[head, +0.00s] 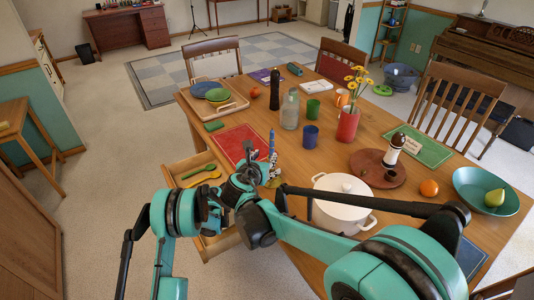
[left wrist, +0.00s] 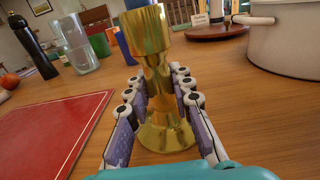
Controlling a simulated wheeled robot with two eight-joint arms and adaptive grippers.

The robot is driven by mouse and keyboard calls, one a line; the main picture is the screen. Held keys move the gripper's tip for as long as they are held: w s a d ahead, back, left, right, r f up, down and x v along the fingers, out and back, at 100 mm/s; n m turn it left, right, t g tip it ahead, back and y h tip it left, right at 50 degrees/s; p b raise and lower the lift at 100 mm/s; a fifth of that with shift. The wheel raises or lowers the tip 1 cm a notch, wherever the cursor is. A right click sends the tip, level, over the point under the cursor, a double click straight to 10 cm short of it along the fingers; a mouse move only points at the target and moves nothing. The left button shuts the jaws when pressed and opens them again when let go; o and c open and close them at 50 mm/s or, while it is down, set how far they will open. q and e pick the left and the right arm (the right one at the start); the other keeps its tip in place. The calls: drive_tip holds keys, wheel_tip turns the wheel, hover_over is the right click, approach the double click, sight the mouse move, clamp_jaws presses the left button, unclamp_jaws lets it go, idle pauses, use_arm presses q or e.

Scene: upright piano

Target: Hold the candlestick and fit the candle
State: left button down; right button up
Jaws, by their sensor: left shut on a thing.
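A shiny brass candlestick (left wrist: 158,75) stands upright between the fingers of my left gripper (left wrist: 160,103) in the left wrist view. The fingers are shut on its narrow stem, above the flared base. I cannot tell whether the base touches the table. In the head view my left gripper (head: 271,170) is over the near table edge, between the red mat and the white pot, and largely hides the candlestick.
The white pot (head: 343,203) stands close right of my left gripper. The red mat (head: 240,143) lies to its left. An open drawer (head: 187,163) with utensils juts out below the table edge. Cups, a glass jar (head: 290,112) and a dark bottle (head: 274,82) stand beyond.

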drive_tip(key=shift+s+a+r, duration=0.1)
drive_tip(key=shift+s, duration=0.2)
use_arm(q)
drive_tip(key=c, duration=1.3)
unclamp_jaws()
drive_tip(key=shift+o, duration=0.2)
